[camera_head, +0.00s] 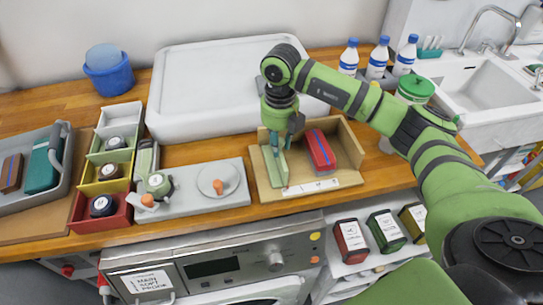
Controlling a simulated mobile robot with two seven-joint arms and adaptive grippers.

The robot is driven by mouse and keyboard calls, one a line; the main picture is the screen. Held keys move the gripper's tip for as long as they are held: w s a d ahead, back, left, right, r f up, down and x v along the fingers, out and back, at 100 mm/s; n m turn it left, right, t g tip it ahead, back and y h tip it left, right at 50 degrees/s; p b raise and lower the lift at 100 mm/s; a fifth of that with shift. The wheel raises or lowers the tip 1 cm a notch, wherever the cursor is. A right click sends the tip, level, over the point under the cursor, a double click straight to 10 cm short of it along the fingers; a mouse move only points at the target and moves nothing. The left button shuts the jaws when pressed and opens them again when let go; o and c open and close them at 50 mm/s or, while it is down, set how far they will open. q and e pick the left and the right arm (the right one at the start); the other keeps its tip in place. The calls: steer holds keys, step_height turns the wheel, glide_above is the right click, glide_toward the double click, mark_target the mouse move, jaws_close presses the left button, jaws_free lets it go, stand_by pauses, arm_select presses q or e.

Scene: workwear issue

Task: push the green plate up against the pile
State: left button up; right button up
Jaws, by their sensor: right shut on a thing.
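The green plate (275,170) stands upright as a thin slab in the left part of a shallow wooden tray (256,172). The pile (320,150), red with a blue band, stands in the same tray to the right of the plate. A gap of bare tray floor shows between plate and pile. My right gripper (280,139) points down over the plate and is shut on its upper part, hiding some of it. My left gripper is not in view.
A large white lidded bin (215,80) stands close behind the tray. A grey board (206,190) with orange-knobbed parts lies to the left. Several bottles (377,58) and a green-lidded tub (415,88) stand behind right. The counter's front edge runs just before the tray.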

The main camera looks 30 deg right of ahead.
steer(key=shift+s+d+b, duration=0.35)
steer(key=shift+s+d, duration=0.2)
steer(key=shift+d, duration=1.55)
steer(key=shift+s+d+b, duration=0.35)
steer(key=shift+s+d, duration=0.2)
steer(key=shift+d, duration=1.55)
steer(key=shift+s+d+b, duration=0.35)
steer(key=shift+s+d, duration=0.2)
steer(key=shift+d, duration=1.55)
steer(key=o, duration=0.6)
step_height(320, 180, up, 8)
steer(key=p, duration=0.6)
steer(key=shift+f, duration=0.1)
